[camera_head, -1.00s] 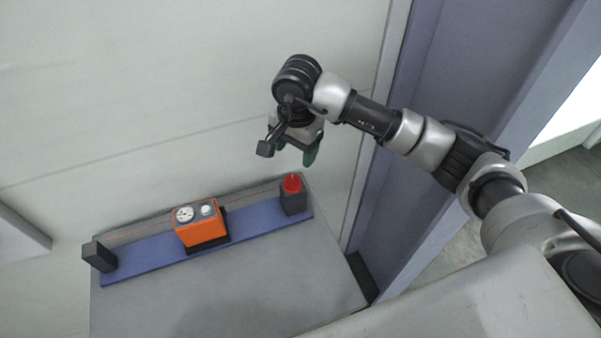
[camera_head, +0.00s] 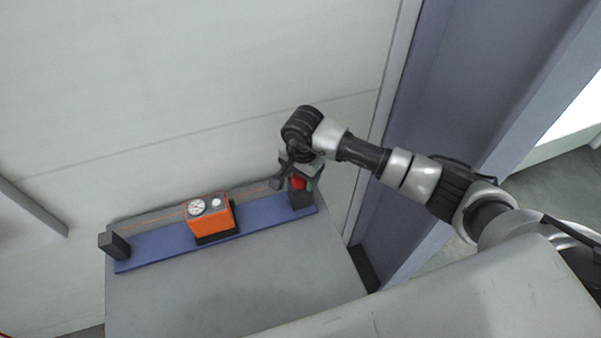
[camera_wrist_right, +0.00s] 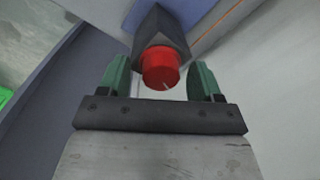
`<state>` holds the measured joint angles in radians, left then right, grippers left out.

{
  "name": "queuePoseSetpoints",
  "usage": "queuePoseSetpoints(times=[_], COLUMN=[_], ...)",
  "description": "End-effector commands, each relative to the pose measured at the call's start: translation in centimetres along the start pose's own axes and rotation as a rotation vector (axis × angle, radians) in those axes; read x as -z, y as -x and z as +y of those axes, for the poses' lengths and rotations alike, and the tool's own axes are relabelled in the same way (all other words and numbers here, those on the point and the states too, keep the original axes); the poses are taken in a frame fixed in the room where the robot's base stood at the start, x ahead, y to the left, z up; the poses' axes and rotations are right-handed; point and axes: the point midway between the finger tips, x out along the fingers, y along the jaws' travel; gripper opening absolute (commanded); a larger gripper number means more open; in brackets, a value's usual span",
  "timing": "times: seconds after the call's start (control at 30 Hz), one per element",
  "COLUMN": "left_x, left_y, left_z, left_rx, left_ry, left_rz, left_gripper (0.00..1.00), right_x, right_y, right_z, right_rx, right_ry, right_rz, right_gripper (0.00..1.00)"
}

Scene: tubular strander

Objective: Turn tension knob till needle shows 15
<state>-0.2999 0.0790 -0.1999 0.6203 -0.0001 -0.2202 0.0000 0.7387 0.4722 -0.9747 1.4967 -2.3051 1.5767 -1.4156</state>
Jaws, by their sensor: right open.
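The red tension knob (camera_head: 298,182) sits on a dark block (camera_head: 299,199) at the right end of the blue rail. In the right wrist view the red knob (camera_wrist_right: 160,68) lies between the green fingers, with a small pale mark on its face. My right gripper (camera_head: 302,184) is open around the knob; in the wrist view the gripper (camera_wrist_right: 160,82) shows a gap on both sides of it. The dial (camera_head: 196,207) is on an orange box (camera_head: 208,219); its needle reading is too small to tell. My left gripper is not in view.
The blue rail (camera_head: 163,246) lies along the back of a grey cabinet top (camera_head: 230,285). Another dark block (camera_head: 114,245) stands at its left end. A blue-grey post (camera_head: 440,120) rises to the right. The grey top in front of the rail is clear.

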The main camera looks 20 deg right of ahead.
Motion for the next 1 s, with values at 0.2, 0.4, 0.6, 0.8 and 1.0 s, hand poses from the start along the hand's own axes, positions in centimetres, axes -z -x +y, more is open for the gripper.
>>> queuePoseSetpoints(times=[0.2,0.4,0.6,0.8,1.0], left_x=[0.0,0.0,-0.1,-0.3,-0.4], left_y=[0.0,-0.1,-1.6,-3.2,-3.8], left_z=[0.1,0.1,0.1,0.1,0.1], left_rx=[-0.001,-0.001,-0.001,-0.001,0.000], left_ry=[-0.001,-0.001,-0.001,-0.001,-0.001], left_rz=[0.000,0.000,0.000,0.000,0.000], left_gripper=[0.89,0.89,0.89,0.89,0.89], right_x=[0.0,0.0,0.1,0.0,0.0], right_y=[0.0,0.0,-0.3,-0.2,0.0], right_z=[0.0,0.0,0.0,-0.1,0.0], right_rx=[0.000,0.000,0.002,0.004,0.002], right_ry=[0.000,-0.003,-0.108,-0.290,-0.387], right_rz=[0.000,0.000,0.007,0.015,0.018], right_gripper=[0.34,0.16,0.16,0.16,0.16])
